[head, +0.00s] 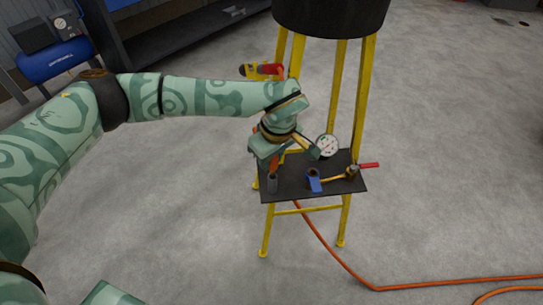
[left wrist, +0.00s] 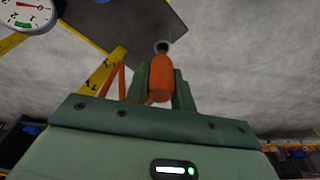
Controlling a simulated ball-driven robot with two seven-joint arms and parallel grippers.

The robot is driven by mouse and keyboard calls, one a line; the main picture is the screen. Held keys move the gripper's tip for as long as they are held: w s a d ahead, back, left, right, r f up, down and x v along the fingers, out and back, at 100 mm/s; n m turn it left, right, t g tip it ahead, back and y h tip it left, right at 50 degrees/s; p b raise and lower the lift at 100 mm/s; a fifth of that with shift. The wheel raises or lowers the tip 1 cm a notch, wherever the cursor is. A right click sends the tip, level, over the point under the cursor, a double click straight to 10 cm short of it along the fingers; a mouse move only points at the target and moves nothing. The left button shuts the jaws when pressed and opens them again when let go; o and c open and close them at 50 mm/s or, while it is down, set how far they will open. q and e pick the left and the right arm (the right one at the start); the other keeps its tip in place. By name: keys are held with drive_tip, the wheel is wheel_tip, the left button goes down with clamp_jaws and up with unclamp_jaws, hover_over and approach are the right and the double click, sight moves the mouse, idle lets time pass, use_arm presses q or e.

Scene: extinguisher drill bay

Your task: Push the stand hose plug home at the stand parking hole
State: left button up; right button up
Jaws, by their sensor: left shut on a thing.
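The orange stand hose plug (left wrist: 161,80) is between the green fingers of my left gripper (left wrist: 160,88) in the left wrist view. My left gripper (head: 271,166) is shut on it, and the plug (head: 274,162) points down in the head view. A short dark grey socket (head: 272,185), which looks like the stand parking hole, stands at the left front of the stand's dark plate (head: 335,187). The plug's lower end is right at this socket's mouth; I cannot tell how deep it sits. In the wrist view a grey ring (left wrist: 162,47) shows at the plug's far end. My right gripper is not in view.
The plate also carries a blue block (head: 314,182), a brass valve with a red handle (head: 368,165) and a round gauge (head: 327,146). Yellow legs (head: 361,95) hold a black tank (head: 331,14) above.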

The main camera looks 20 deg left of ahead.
use_arm(q)
drive_tip(key=shift+f, duration=0.1)
drive_tip(key=shift+f+b, duration=0.35)
drive_tip(key=shift+f, duration=0.75)
drive_tip(key=shift+r+p, duration=0.1)
drive_tip(key=shift+p, duration=0.2)
drive_tip(key=shift+f+b, duration=0.3)
drive_tip(key=shift+f, duration=0.55)
idle(0.4)
drive_tip(key=o, duration=1.1)
drive_tip(key=shift+r, duration=0.1)
